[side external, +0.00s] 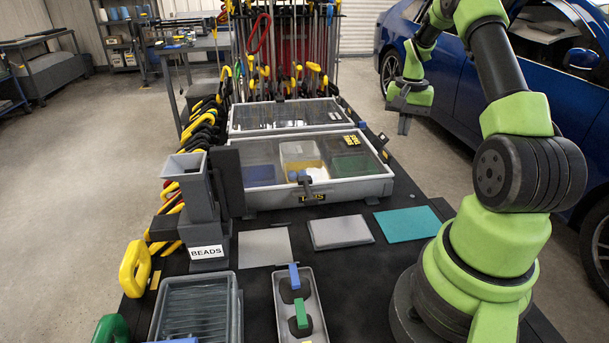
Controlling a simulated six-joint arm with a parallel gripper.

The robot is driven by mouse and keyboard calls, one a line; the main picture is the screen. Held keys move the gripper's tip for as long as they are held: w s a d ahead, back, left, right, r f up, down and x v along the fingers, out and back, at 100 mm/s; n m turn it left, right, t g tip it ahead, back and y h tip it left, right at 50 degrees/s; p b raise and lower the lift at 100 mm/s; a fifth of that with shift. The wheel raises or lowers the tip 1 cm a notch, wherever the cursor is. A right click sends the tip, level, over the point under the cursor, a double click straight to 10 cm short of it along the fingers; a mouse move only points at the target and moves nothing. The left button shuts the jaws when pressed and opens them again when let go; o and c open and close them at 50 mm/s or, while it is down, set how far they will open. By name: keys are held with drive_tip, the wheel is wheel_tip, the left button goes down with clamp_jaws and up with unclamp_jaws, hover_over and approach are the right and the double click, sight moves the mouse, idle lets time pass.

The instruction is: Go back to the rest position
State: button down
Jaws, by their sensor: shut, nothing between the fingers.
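My gripper (405,127) is at the upper right of the side external view, at the end of my green and black arm. It points down in the air, high above the bench and in front of the blue car. Its fingers look closed together and hold nothing. It is clear of the tools and cases on the bench.
A blue car (548,62) stands behind my arm. The black bench (290,219) carries clear-lidded cases (320,200), a grey tray (280,325) with coloured blocks, a bead hopper (200,190), flat pads (405,224) and a rack of dent rods (330,60).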

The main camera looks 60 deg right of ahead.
drive_tip(key=w+a+r+n+t, duration=0.2)
drive_tip(key=a+r+n, duration=0.1)
drive_tip(key=a+r, duration=0.6)
drive_tip(key=w+a+r+n+t, duration=0.1)
drive_tip(key=w+a+r+n, duration=0.15)
drive_tip(key=a+r, duration=0.6)
drive_tip(key=s+a+n+t+y, duration=0.1)
drive_tip(key=s+a+n+t, duration=0.1)
drive_tip(key=s+a, duration=0.3)
drive_tip(key=s+a+n+t+y, duration=0.1)
drive_tip(key=s+a, duration=0.5)
drive_tip(key=a, duration=0.6)
drive_tip(key=shift+s+a+r+n+t, duration=0.2)
drive_tip(key=shift+r+n+t, duration=0.35)
drive_tip(key=shift+n, duration=0.7)
drive_tip(key=shift+w+f, duration=0.1)
